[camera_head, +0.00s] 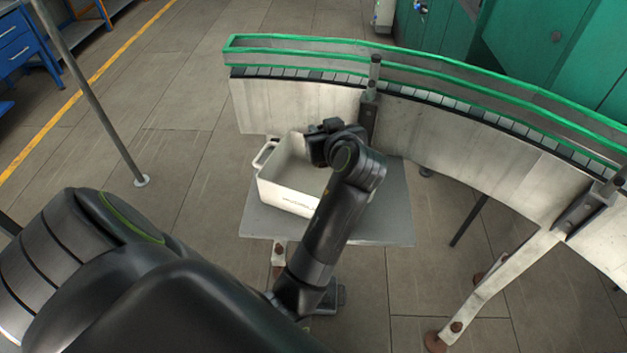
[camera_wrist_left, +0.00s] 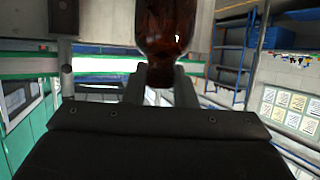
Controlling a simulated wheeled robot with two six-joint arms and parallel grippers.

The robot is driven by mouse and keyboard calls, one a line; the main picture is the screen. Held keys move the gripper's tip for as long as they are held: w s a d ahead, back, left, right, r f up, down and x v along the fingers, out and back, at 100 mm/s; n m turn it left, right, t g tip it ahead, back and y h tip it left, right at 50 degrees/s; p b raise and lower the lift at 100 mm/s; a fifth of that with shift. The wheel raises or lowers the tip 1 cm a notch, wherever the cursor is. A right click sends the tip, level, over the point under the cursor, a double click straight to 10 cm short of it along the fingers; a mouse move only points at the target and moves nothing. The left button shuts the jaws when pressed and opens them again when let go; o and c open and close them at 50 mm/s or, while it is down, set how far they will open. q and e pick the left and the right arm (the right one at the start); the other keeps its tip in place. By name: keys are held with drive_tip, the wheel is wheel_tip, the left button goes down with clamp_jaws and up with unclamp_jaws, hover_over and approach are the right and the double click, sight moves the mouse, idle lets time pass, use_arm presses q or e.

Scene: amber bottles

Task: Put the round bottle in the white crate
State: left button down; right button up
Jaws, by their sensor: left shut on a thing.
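The white crate (camera_head: 285,197) stands on a small grey platform, with a looped handle at its left end. My left gripper (camera_head: 322,147) is over the right back part of the crate, seen from above and behind. In the left wrist view, its two fingers are closed on an amber glass bottle (camera_wrist_left: 166,30). The bottle's wide part reaches past the top of the picture, and its narrower part is between the fingers. The bottle is hidden in the head view, so I cannot tell its height over the crate. My right gripper is not in view.
The grey platform (camera_head: 385,225) has bare room right of the crate. A curved conveyor (camera_head: 420,125) with green rails runs close behind it, with a dark post (camera_head: 368,112) near my gripper. A thin pole (camera_head: 95,105) stands on the floor at left.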

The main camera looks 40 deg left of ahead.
use_arm(q)
drive_tip(key=f, duration=0.1)
drive_tip(key=s+a+f+n+g+y, duration=0.1)
drive_tip(key=a+f+n+g, duration=0.1)
drive_tip(key=f, duration=0.1)
drive_tip(key=shift+s+a+b, duration=0.1)
drive_tip(key=shift+s+b, duration=0.1)
drive_tip(key=shift+b, duration=0.15)
wheel_tip(320, 180, down, 5)
drive_tip(key=shift+f+p, duration=0.1)
drive_tip(key=shift+p, duration=0.25)
wheel_tip(320, 180, down, 4)
drive_tip(key=shift+f, duration=0.15)
drive_tip(key=shift+f, duration=0.2)
drive_tip(key=c, duration=1.2)
unclamp_jaws()
drive_tip(key=shift+r, duration=0.1)
